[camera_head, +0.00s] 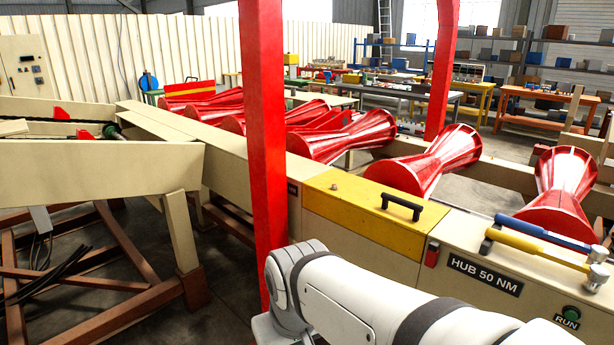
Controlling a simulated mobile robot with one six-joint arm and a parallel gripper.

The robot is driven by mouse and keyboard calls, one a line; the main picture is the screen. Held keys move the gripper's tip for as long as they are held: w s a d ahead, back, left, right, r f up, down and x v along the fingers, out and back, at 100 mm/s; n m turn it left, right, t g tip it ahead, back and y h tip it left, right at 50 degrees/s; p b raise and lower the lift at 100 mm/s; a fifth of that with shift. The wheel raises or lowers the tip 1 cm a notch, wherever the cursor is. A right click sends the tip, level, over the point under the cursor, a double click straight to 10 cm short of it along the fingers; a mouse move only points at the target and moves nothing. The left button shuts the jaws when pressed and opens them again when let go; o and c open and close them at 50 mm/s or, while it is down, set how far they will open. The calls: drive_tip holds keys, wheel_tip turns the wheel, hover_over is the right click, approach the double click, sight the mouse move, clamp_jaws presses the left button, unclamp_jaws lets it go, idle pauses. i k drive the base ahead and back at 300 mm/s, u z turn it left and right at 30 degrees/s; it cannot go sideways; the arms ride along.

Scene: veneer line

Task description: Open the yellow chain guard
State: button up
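The yellow chain guard (372,211) is a flat yellow lid on top of the cream machine beam, in the middle of the view. It lies closed, flush with the beam. A black bar handle (401,206) stands on its right part, and a small round knob shows near its left end. My white arm crosses the bottom of the view, in front of the beam and below the guard. My gripper is not in view, so whether it is open or shut does not show.
A red post (266,130) stands just left of the guard. Red hourglass rollers (430,160) lie behind it. Right of the guard, a yellow-handled tool (520,244) and a blue-handled tool (545,232) rest on the beam by the HUB 50 NM label (485,274) and green RUN button (571,314).

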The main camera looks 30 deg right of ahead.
sight(401, 221)
drive_tip(key=z, duration=0.65)
drive_tip(key=i, duration=1.25)
drive_tip(key=z, duration=1)
drive_tip(key=k, duration=0.7)
drive_tip(key=z, duration=0.2)
drive_tip(key=i, duration=0.8)
drive_tip(key=u, duration=0.15)
